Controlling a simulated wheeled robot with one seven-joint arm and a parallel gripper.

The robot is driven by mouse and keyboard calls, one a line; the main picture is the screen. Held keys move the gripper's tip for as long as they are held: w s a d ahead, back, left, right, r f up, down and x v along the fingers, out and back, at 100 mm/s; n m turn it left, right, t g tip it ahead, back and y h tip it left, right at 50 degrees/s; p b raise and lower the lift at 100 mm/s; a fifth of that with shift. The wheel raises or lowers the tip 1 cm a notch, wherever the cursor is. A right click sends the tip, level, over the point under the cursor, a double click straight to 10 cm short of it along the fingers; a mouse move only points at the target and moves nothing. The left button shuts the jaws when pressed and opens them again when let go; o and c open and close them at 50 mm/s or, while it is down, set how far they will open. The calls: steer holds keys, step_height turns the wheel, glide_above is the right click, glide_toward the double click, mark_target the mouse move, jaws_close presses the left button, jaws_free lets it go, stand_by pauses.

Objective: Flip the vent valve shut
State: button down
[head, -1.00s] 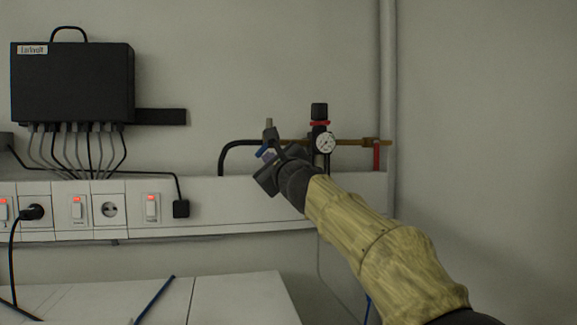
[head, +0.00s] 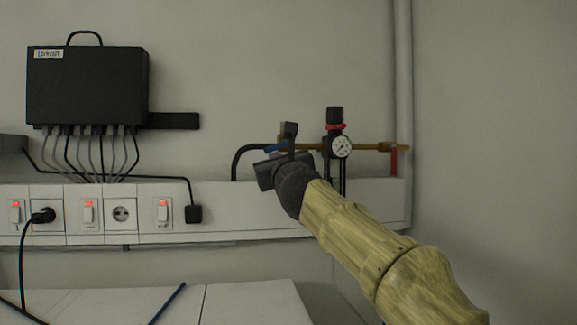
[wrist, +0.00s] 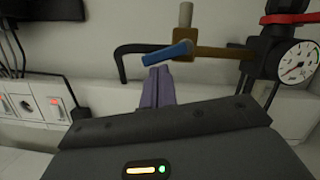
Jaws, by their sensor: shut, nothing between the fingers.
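A blue lever (wrist: 168,53) sticks out to the left from a brass valve body (wrist: 184,38), tilting slightly down at its free end; no label shows which valve it is. In the head view my gripper hides part of the valve. A red handle (head: 393,161) hangs down at the pipe's right end.
A round gauge (head: 341,147) on a regulator with a red ring stands close right of my gripper. A black hose (head: 243,158) bends down on the left. A white trunking (head: 235,212) with sockets and switches runs below. A black box (head: 87,86) with cables hangs at left.

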steer(key=shift+s+a+r+m+h, duration=0.1)
steer(key=shift+a+r+m+h, duration=0.1)
steer(key=shift+m+h, duration=0.35)
steer(key=shift+f, duration=0.15)
steer(key=s+d+f+b, duration=0.4)
steer(key=s+f+b, duration=0.2)
steer(key=s+b, duration=0.2)
steer(key=shift+s+d, duration=0.15)
steer(key=shift+s, duration=0.2)
steer(key=shift+w, duration=0.15)
